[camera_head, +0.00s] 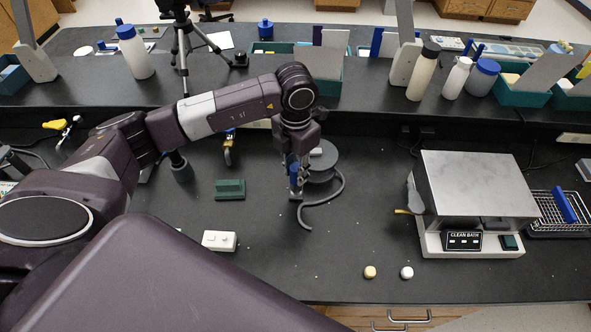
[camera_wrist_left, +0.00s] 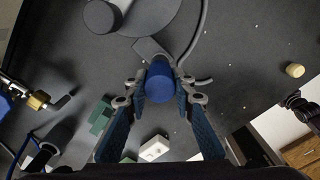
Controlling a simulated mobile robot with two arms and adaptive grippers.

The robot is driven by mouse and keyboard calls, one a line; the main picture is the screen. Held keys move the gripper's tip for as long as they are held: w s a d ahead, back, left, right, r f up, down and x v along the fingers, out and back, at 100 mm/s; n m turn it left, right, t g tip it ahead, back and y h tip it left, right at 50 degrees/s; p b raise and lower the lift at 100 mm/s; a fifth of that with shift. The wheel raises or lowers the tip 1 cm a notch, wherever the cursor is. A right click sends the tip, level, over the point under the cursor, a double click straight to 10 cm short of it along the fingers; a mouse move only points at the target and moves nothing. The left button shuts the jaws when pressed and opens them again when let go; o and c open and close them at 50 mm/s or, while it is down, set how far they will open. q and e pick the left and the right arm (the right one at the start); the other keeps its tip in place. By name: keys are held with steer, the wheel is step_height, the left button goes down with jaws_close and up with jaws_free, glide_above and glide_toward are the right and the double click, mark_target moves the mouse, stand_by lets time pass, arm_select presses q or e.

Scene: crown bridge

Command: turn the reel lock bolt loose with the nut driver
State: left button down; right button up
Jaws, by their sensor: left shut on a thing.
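My left gripper (camera_head: 296,172) is over the middle of the bench, at the left side of the grey reel (camera_head: 322,168). Its fingers are shut on the blue handle of the nut driver (camera_head: 294,188). In the left wrist view the blue handle (camera_wrist_left: 160,82) sits between the two fingertips (camera_wrist_left: 160,92), seen end-on. The reel (camera_wrist_left: 155,14) is just beyond it, with a grey cable (camera_wrist_left: 195,35) curling from it. A grey plate (camera_wrist_left: 150,48) shows beside the handle. The reel lock bolt and the driver's tip are hidden, so I cannot tell whether they touch. My right gripper is not seen.
A green block (camera_head: 230,189) and a white block (camera_head: 219,241) lie to the left. The clean bath (camera_head: 475,200) stands to the right, beside a wire rack (camera_head: 560,213). Two small round pieces lie near the front edge. A raised shelf with bottles runs behind.

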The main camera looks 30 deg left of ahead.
arm_select(q)
steer(key=shift+b, duration=0.3)
stand_by(0.5)
stand_by(0.4)
stand_by(0.3)
steer(key=shift+f+b, duration=0.9)
stand_by(0.4)
